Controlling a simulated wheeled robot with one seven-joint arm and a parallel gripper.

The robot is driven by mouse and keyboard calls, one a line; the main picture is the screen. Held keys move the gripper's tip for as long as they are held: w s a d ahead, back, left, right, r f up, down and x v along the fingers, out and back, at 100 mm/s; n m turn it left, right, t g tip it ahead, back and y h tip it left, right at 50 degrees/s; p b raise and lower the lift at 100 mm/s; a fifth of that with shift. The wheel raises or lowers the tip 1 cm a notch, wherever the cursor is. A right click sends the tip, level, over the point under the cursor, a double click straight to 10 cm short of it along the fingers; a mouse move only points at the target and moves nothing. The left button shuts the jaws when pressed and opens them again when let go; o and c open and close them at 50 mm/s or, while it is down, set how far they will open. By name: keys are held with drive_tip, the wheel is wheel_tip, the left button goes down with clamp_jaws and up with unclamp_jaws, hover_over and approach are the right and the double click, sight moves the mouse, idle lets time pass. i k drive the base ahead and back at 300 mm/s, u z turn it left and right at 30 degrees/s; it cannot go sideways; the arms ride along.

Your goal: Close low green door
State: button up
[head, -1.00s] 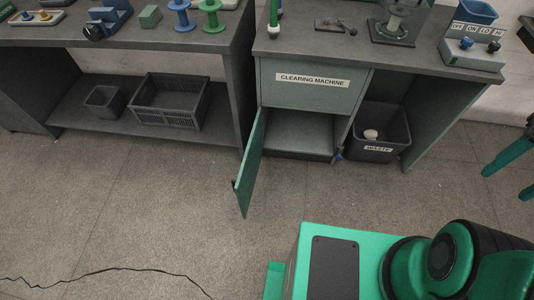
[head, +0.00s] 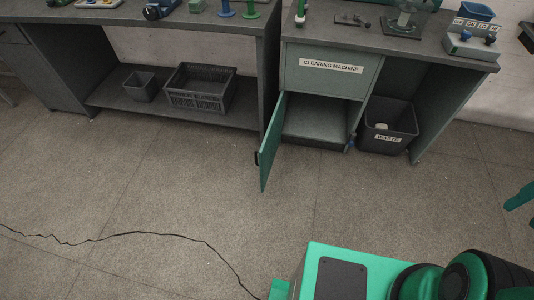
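The low green door (head: 271,142) stands wide open, hinged at the left side of the cabinet under the panel labelled "CLEARING MACHINE" (head: 331,66). It sticks out toward me, with a small dark handle (head: 257,158) near its free edge. The cabinet compartment (head: 316,120) behind it is open and looks empty. My gripper is not in view. Only green and black parts of my own body show at the lower right, well apart from the door.
A dark waste bin (head: 388,126) stands right of the compartment. A crate (head: 201,88) and a small bin (head: 139,86) sit on the left bench's low shelf. A green leg-like part (head: 519,197) shows at the right edge. The floor before the door is clear except for a dark crack-like line (head: 150,234).

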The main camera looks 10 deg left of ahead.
sight(268, 142)
drive_tip(key=k, duration=0.85)
drive_tip(key=u, duration=1.45)
drive_tip(key=i, duration=2.05)
drive_tip(key=z, duration=1.2)
drive_tip(key=k, duration=0.3)
drive_tip(key=z, duration=0.15)
